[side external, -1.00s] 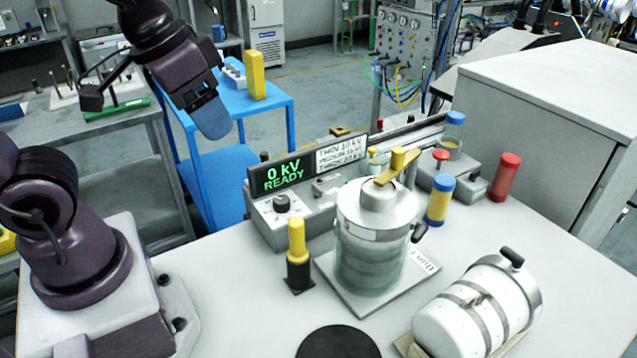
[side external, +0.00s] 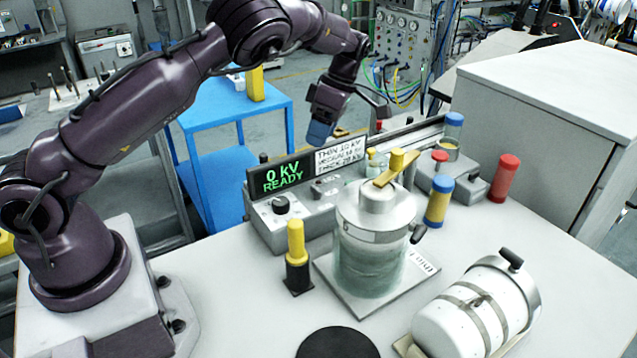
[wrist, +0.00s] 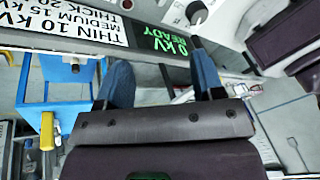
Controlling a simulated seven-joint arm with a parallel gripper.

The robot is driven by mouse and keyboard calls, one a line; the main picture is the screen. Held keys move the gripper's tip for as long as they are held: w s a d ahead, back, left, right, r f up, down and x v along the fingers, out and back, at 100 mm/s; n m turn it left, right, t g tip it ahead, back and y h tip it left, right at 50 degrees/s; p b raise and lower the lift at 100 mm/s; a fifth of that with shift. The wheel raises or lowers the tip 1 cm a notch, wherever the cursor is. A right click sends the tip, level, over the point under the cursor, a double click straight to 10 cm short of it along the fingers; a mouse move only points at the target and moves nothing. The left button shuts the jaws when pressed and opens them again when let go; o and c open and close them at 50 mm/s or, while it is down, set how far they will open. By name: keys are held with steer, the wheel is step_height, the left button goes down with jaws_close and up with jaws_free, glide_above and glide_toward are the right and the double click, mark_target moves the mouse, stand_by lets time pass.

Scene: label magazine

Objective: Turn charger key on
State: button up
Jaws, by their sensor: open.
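The charger (side external: 305,220) is a grey console on the white table, with a lit display (side external: 283,176) reading "0 kV READY" in green. A black knob (side external: 281,204) sits on its front left. Small controls (side external: 322,187) lie further right, too small to tell which is the key. My gripper (side external: 320,134) hangs above and behind the console, near the top of its white sign (side external: 341,155). In the wrist view my gripper (wrist: 163,72) shows two blue fingers apart with nothing between them. The display (wrist: 172,40) and sign (wrist: 70,22) also show there; the key is not seen.
A glass jar with a metal lid and yellow handle (side external: 378,215) stands before the console. A blue cart (side external: 215,105) is behind.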

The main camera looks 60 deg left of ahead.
mark_target(317, 188)
steer(key=w+d+r+n, duration=0.2)
steer(key=w+n, duration=0.1)
steer(key=n, duration=0.4)
steer(key=s+f+n, duration=0.1)
steer(key=f, duration=0.3)
steer(key=s+f+n, duration=0.1)
steer(key=s+f, duration=0.1)
steer(key=f, duration=0.2)
steer(key=s+f, duration=0.2)
steer(key=f, duration=0.2)
steer(key=shift+s+d+f+n+h, duration=0.1)
steer(key=shift+s+d+n+h, duration=0.2)
steer(key=shift+d+n, duration=0.1)
steer(key=shift+c, duration=0.3)
steer(key=c, duration=0.9)
